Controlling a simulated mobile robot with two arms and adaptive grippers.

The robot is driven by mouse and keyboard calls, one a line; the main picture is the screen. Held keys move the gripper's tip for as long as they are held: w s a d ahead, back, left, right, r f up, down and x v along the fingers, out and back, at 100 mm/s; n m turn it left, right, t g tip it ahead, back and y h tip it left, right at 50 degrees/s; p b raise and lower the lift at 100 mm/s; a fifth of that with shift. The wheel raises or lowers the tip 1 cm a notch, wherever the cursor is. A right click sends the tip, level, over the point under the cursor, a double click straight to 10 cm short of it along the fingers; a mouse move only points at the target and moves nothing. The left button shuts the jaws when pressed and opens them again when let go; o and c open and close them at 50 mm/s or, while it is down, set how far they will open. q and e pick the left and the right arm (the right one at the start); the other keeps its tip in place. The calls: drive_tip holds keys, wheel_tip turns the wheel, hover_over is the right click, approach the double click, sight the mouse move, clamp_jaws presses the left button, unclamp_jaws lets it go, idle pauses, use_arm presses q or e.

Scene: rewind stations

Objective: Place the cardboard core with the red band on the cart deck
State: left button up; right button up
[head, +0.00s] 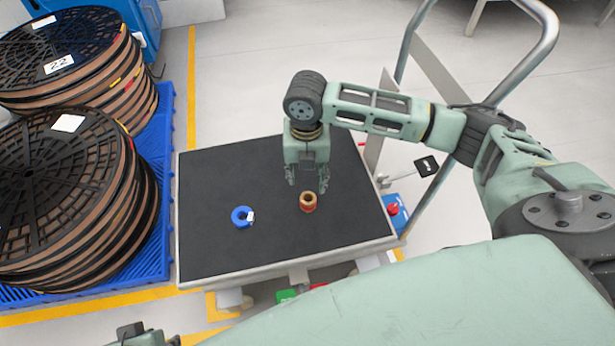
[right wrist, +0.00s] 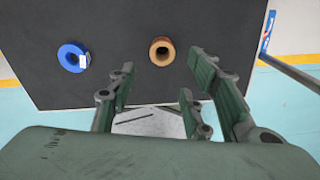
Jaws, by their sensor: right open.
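The cardboard core with the red band (head: 308,203) stands on the black cart deck (head: 220,180), right of the deck's middle and toward the near edge. In the right wrist view the core (right wrist: 162,51) shows its open end, with the deck (right wrist: 110,25) around it. My right gripper (head: 307,190) is open and empty, above the deck close to the core. In the right wrist view the fingers (right wrist: 156,92) are spread apart, and the core lies beyond them, not touching. Part of my left gripper (head: 145,335) shows at the bottom edge; its fingers are hard to make out.
A blue ring (head: 242,216) with a white tag lies left of the core on the deck. Stacks of large black reels (head: 60,190) stand on a blue pallet (head: 165,200) at left. The cart's metal handle (head: 520,65) rises at right. Most of the deck is clear.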

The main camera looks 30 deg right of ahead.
drive_tip(key=s+a+f+m+t+y, duration=0.1)
drive_tip(key=s+a+f+m+y, duration=0.1)
drive_tip(key=s+a+m, duration=0.3)
drive_tip(key=s+a+f+m+t+y, duration=0.1)
drive_tip(key=s+a+f+m, duration=0.15)
drive_tip(key=a+m, duration=0.45)
drive_tip(key=s+d+f+m+t+h, duration=0.1)
drive_tip(key=s+d+f+m+h, duration=0.1)
drive_tip(key=s+d+m, duration=0.8)
drive_tip(key=s+m, duration=0.1)
drive_tip(key=m, duration=0.5)
drive_tip(key=shift+s+d+m+h, duration=0.15)
drive_tip(key=shift+s+m+h, duration=0.05)
drive_tip(key=shift+m+h, duration=0.2)
drive_tip(key=shift+f, duration=0.1)
drive_tip(key=shift+c, duration=0.6)
